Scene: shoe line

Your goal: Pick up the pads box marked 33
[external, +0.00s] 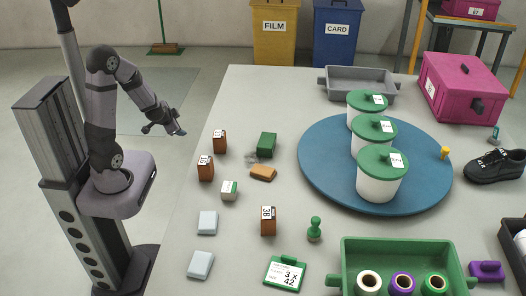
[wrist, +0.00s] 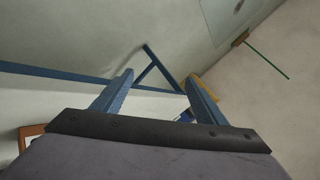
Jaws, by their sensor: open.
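Several small boxes stand on the left part of the table. A brown box (external: 219,145) with a white label is at the back, and another brown box (external: 206,173) is just in front of it; their numbers are too small to read surely. A third brown box (external: 268,226) nearer the front has a sideways label that looks like 38. I cannot tell which box is marked 33. My gripper (external: 178,132) is raised left of the table, apart from all boxes. In the wrist view my gripper (wrist: 158,84) is open, with nothing between its fingers.
A green-and-white box (external: 229,190), green box (external: 267,144), orange block (external: 263,172) and green pawn-like piece (external: 315,229) stand nearby. A blue round mat (external: 320,180) bears white tubs with green lids. A green crate (external: 347,262) holds spools at the front.

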